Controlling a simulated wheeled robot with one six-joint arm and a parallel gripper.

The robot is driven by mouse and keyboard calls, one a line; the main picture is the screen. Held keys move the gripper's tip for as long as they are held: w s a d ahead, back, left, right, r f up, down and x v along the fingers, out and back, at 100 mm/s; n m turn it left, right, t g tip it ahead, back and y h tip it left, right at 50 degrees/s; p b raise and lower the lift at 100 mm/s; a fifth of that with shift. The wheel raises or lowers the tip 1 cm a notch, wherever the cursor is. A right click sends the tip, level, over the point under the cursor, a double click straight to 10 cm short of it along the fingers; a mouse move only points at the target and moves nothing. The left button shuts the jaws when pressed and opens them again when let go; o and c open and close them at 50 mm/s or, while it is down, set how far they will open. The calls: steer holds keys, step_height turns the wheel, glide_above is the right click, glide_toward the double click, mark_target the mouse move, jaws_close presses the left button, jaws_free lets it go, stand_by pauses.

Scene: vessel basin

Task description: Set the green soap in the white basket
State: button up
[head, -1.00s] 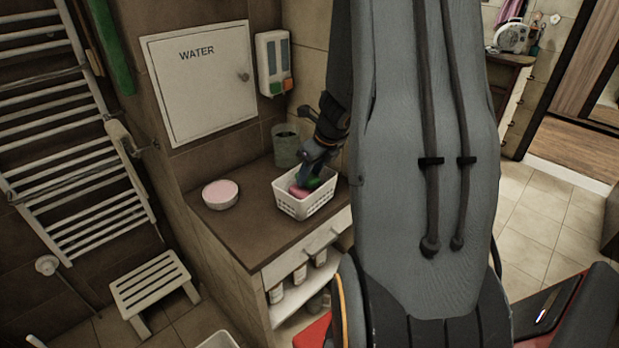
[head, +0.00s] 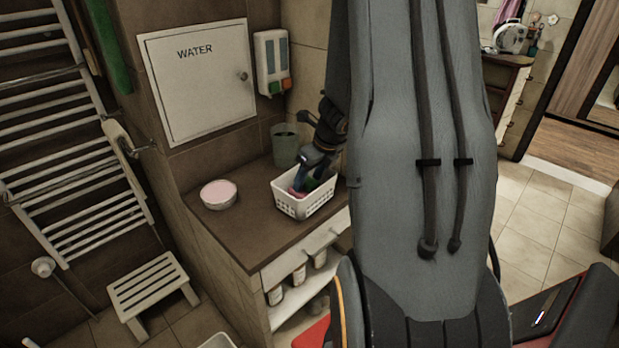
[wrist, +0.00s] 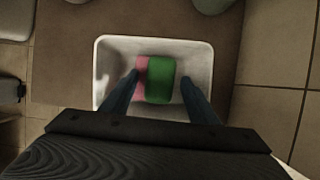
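The white basket (head: 304,207) stands on the brown counter by the wall. The green soap (wrist: 161,80) is inside it, beside a pink item (wrist: 141,78) on its left in the wrist view. In the head view the soap (head: 312,185) is partly hidden by a finger. My gripper (wrist: 160,85) is open, its two blue fingers reaching down into the basket on either side of the green soap and pink item. A gap shows between the right finger and the soap. The left finger is close to the pink item; I cannot tell whether they touch.
A round white dish with pink content (head: 219,194) stands left of the basket on the counter (head: 245,235). A grey-green cup (head: 285,146) stands behind the basket, near my gripper. A dispenser (head: 272,63) hangs on the wall above. The counter's front left is clear.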

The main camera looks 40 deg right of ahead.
steer(key=shift+r+p, duration=0.5)
steer(key=shift+r, duration=0.05)
steer(key=a+p+v, duration=0.1)
steer(key=v, duration=1.1)
steer(key=s+a+n+g, duration=0.1)
steer(key=s+a+n, duration=0.3)
steer(key=a+n, duration=0.7)
steer(key=s+a+f+n+g, duration=0.1)
steer(key=s+a+n, duration=0.3)
steer(key=a+n, duration=0.8)
steer(key=n, duration=1.1)
steer(key=shift+a+f+h, duration=0.25)
steer(key=shift+h, duration=0.05)
steer(key=shift+f, duration=0.1)
